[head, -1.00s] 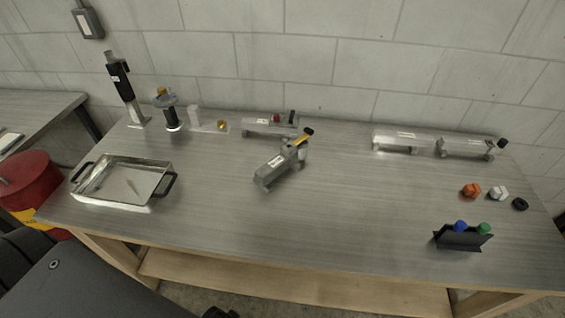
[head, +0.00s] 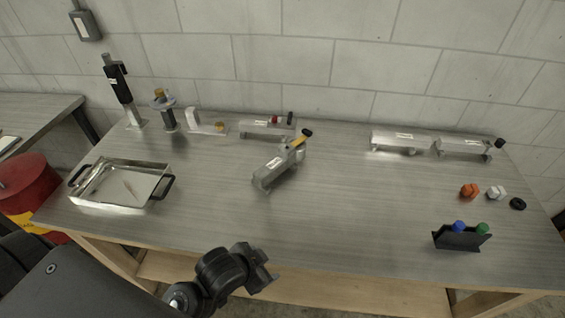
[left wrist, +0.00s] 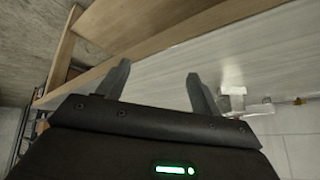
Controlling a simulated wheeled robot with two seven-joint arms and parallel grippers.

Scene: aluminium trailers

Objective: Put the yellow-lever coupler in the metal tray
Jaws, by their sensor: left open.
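The yellow-lever coupler (head: 268,174) is a grey metal body with a yellow and black lever, lying slantwise near the middle of the table. The metal tray (head: 113,205) is a shallow silver pan with two black handles at the table's left side, and it looks empty apart from reflections. My left gripper (head: 263,268) is low at the table's front edge, in front of the coupler and well apart from it. In the left wrist view its two fingers (left wrist: 157,82) stand apart with nothing between them. My right gripper is not in view.
Other couplers stand along the back, one with a red part (head: 262,128) and two at the right (head: 400,140). Orange, white and black knobs (head: 469,191) and a black holder (head: 460,239) with blue and green tops are at the right. The front middle of the table (head: 330,220) is clear.

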